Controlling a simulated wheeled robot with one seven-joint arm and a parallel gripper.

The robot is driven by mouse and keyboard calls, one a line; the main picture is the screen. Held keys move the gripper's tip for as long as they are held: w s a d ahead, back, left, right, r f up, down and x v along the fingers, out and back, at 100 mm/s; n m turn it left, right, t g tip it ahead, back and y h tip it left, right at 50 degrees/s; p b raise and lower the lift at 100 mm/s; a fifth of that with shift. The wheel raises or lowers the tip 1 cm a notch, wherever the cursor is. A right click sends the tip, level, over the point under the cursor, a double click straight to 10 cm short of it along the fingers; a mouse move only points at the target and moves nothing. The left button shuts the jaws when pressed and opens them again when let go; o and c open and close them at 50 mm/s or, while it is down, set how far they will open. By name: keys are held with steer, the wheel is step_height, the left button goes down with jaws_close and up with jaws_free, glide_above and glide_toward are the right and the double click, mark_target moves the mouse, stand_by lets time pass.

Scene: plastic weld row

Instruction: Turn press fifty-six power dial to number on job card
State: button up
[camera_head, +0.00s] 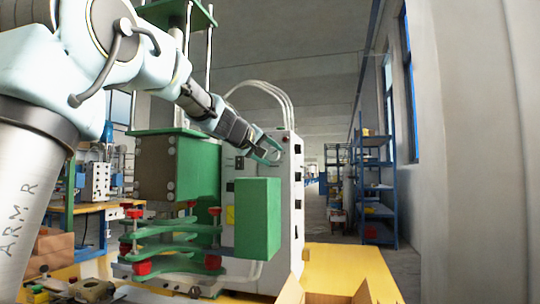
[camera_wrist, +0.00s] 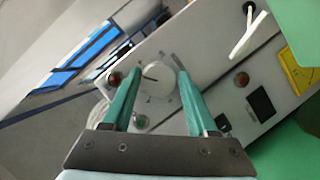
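The power dial (camera_wrist: 158,78) is a round white knob with a dark pointer mark on the pale grey control panel (camera_wrist: 215,55) of the press. In the wrist view it sits between the two green fingers of my gripper (camera_wrist: 155,85). The fingers are spread, with a visible gap at least on the right side; whether the left finger touches the dial I cannot tell. In the head view my gripper (camera_head: 272,150) is at the top of the white press cabinet (camera_head: 290,200), and the dial is hidden there. The numbers around the dial are too small to read. No job card can be made out.
A red lamp (camera_wrist: 114,78) and a green lamp (camera_wrist: 141,121) are beside the dial. A dark display (camera_wrist: 261,104) and a yellow label (camera_wrist: 296,70) are further right. A green box (camera_head: 258,220) stands before the cabinet. A cardboard box (camera_head: 325,296) is at the yellow table's front.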

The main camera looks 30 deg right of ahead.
steer(key=o, duration=0.3)
steer(key=b+v, duration=0.2)
steer(key=v, duration=0.8)
steer(key=shift+s+a+r, duration=0.15)
steer(key=shift+a, duration=0.2)
